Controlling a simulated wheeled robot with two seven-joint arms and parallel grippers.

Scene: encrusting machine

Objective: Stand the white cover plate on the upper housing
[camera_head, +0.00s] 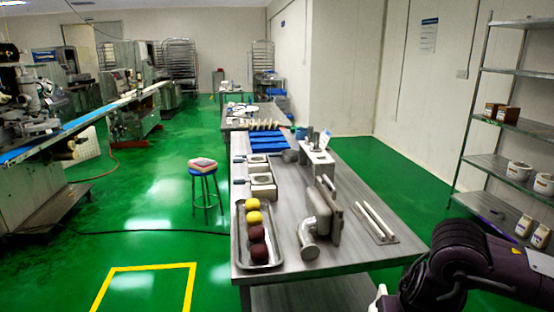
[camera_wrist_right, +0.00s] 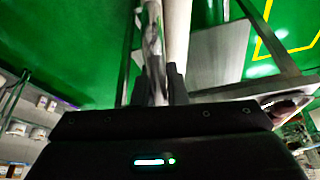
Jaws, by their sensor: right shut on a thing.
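My right arm (camera_head: 445,268) comes in at the lower right of the head view, off the table's front right corner. Its fingers lie out of that view, but a small white piece (camera_head: 381,298) shows beside the arm. In the right wrist view my right gripper (camera_wrist_right: 163,88) is shut on a narrow, pale, shiny piece (camera_wrist_right: 153,50). I cannot tell whether this is the white cover plate. A white round bar (camera_wrist_right: 177,35) shows close beside it. A grey metal housing (camera_head: 322,212) with a pipe elbow stands on the table. I cannot tell whether it is the upper housing. My left gripper is not in view.
A steel tray (camera_head: 240,238) with yellow and dark balls lies at the left of the table (camera_head: 345,262). Two white rods (camera_head: 375,220) lie on a plate at the right. A white box-like unit (camera_head: 317,160) stands behind. The table's front right is clear.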

